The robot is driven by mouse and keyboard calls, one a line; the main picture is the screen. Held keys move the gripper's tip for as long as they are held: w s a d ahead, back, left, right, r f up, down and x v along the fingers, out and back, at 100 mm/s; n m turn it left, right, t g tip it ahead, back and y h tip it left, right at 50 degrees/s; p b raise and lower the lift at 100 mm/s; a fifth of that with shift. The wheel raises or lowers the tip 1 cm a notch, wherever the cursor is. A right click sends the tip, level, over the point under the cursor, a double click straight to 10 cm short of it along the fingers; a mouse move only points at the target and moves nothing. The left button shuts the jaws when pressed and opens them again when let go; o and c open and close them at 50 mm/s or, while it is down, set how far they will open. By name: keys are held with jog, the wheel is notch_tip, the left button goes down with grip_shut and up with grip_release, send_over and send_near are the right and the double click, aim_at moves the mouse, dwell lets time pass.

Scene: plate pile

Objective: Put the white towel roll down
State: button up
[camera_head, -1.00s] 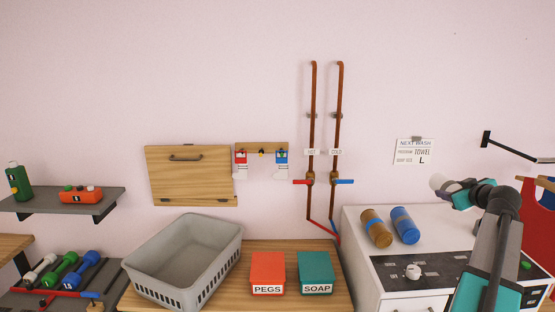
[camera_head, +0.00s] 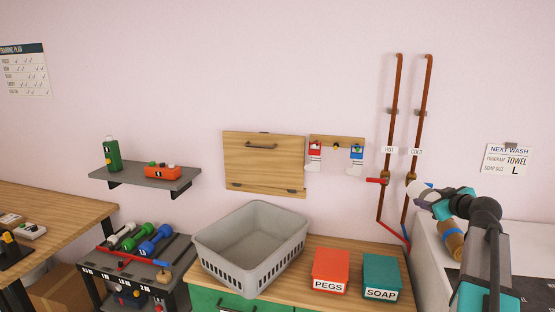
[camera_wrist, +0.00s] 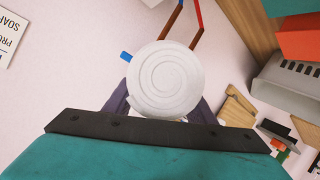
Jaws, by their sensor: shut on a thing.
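The white towel roll (camera_wrist: 163,80) shows its spiral end in the wrist view, between the dark fingers of my gripper (camera_wrist: 162,106). My gripper is shut on it. In the head view the white towel roll (camera_head: 417,194) is a small pale shape at the tip of my gripper (camera_head: 432,198), at the right. It is held up in the air in front of the pipes and the white machine, apart from any surface. Much of the roll is hidden by my gripper.
A tan roll (camera_head: 452,240) stands on the white machine (camera_head: 427,250), partly behind my arm. A grey basket (camera_head: 222,262), a red PEGS box (camera_head: 331,266) and a teal SOAP box (camera_head: 381,270) stand on the wooden counter. A wall shelf (camera_head: 130,179) and dumbbell rack (camera_head: 172,275) are left.

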jog(key=w+a+f+b, duration=0.1)
jog(key=a+f, duration=0.2)
jog(key=a, duration=1)
jog(key=w+a+f+b, duration=0.1)
jog(key=a+f+b, duration=0.1)
jog(key=a, duration=1.1)
jog(key=w+a+f+b, duration=0.1)
jog(key=a+f, duration=0.3)
jog(key=a, duration=0.9)
jog(key=shift+w+n+y+b, duration=0.3)
jog(key=shift+y+b, duration=0.1)
jog(key=shift+b, duration=0.2)
jog(key=shift+a, duration=0.1)
jog(key=shift+f, duration=0.1)
